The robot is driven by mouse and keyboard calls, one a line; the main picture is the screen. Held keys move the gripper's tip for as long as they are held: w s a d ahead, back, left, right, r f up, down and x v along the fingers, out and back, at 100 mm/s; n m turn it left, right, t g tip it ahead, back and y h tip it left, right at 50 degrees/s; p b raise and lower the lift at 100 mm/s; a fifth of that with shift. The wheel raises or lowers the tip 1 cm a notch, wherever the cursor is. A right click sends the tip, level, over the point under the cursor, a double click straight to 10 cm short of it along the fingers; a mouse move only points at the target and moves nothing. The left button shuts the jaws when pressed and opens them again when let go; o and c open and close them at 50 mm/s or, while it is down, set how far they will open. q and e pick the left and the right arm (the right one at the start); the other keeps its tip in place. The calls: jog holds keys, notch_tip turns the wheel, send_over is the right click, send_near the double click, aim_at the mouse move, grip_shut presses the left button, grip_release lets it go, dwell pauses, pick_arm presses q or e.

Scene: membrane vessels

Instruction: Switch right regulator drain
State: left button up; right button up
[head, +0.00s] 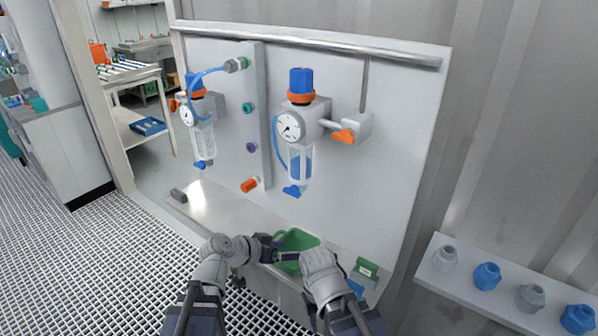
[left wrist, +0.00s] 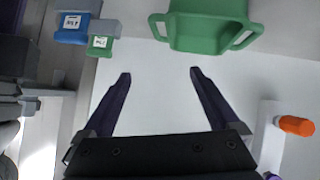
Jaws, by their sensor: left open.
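The right regulator (head: 303,122) hangs on the grey panel, with a blue knob on an orange ring, a round gauge and a clear bowl holding blue liquid. Its blue drain (head: 292,191) sticks out at the bowl's bottom. My left gripper (head: 275,249) is below it, at the green tray with handles (head: 296,240). In the left wrist view its jaws (left wrist: 160,75) are open and empty, with the green tray (left wrist: 205,30) beyond the tips. My right arm comes in beside the tray; its fingers are too hidden to judge.
A left regulator (head: 203,120) with its own blue drain hangs further left. An orange fitting (head: 250,184) sticks out low on the panel. Small green (head: 367,268) and blue boxes stand at the ledge's right. A shelf (head: 505,300) with grey and blue caps is at right.

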aim_at(294, 190)
pick_arm(q)
jog(key=w+r+t, duration=0.2)
jog(key=r, duration=0.2)
jog(key=w+a+r+t+h, duration=0.1)
jog(key=r+t, duration=0.2)
jog(key=r, duration=0.1)
jog(key=w+r+t, duration=0.2)
jog(key=r, duration=0.2)
jog(key=shift+w+a+r+t+h, duration=0.15)
jog(key=shift+w+a+t+h, duration=0.15)
jog(key=shift+h, duration=0.1)
jog(key=shift+x, duration=3.95)
jog(key=shift+s, duration=0.1)
jog(key=c, duration=1.4)
jog(key=shift+n, duration=0.5)
